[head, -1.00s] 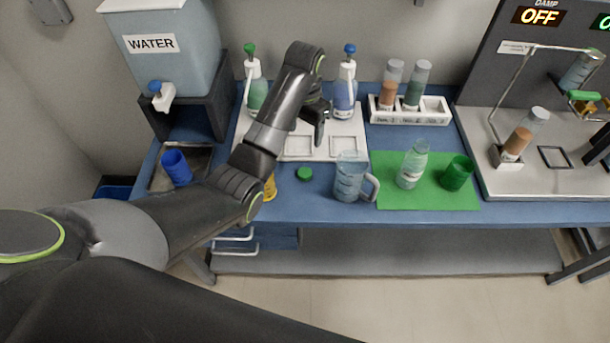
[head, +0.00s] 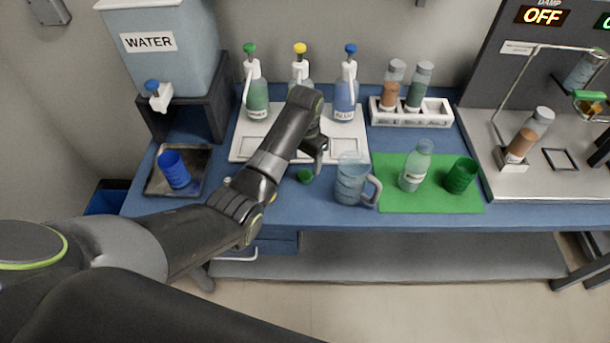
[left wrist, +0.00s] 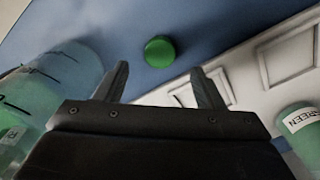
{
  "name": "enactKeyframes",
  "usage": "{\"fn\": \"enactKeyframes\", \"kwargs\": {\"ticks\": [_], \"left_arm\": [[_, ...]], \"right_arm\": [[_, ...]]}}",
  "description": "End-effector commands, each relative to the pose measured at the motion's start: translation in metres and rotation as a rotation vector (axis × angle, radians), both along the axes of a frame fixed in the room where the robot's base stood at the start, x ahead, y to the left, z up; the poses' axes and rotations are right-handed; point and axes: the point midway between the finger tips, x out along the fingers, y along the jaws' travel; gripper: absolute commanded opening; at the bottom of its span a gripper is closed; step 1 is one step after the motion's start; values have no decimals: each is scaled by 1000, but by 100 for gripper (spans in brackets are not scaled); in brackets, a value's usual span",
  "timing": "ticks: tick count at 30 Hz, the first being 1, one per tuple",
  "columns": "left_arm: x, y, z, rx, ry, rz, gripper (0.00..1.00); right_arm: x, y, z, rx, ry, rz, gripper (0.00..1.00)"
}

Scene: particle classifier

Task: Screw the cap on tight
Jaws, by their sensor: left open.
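A small round green cap (head: 305,176) lies on the blue table, left of the clear measuring jug. It also shows in the left wrist view (left wrist: 160,49), ahead of the fingertips. A clear bottle with pale green contents (head: 415,167) stands upright on the green mat (head: 428,202); I see no cap on its neck. My left gripper (head: 318,160) is open and empty, just behind and above the cap. In the left wrist view its two fingers (left wrist: 160,75) are spread, with the cap beyond the gap between them. My right gripper is not in view.
The measuring jug (head: 351,181) stands close to the cap's right. A green cup (head: 460,176) is on the mat. Green (head: 256,96), yellow (head: 300,68) and blue (head: 346,97) pump bottles stand on the white tray behind. A blue cup (head: 174,169) sits under the water tank.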

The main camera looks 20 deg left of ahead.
Motion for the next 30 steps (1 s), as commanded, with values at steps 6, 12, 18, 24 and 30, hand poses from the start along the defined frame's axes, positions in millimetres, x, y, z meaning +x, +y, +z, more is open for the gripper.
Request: {"fn": "enactKeyframes", "kwargs": {"ticks": [6,12,18,24,30], "left_arm": [[-1,0,-9,0,3,0,62],[-1,0,-36,0,3,0,62],[-1,0,-51,0,0,0,62],[-1,0,-52,0,0,0,62],[-1,0,-51,0,0,0,56]], "right_arm": [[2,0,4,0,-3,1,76],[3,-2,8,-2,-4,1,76],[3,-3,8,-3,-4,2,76],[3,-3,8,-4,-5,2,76],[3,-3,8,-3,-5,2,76]]}}
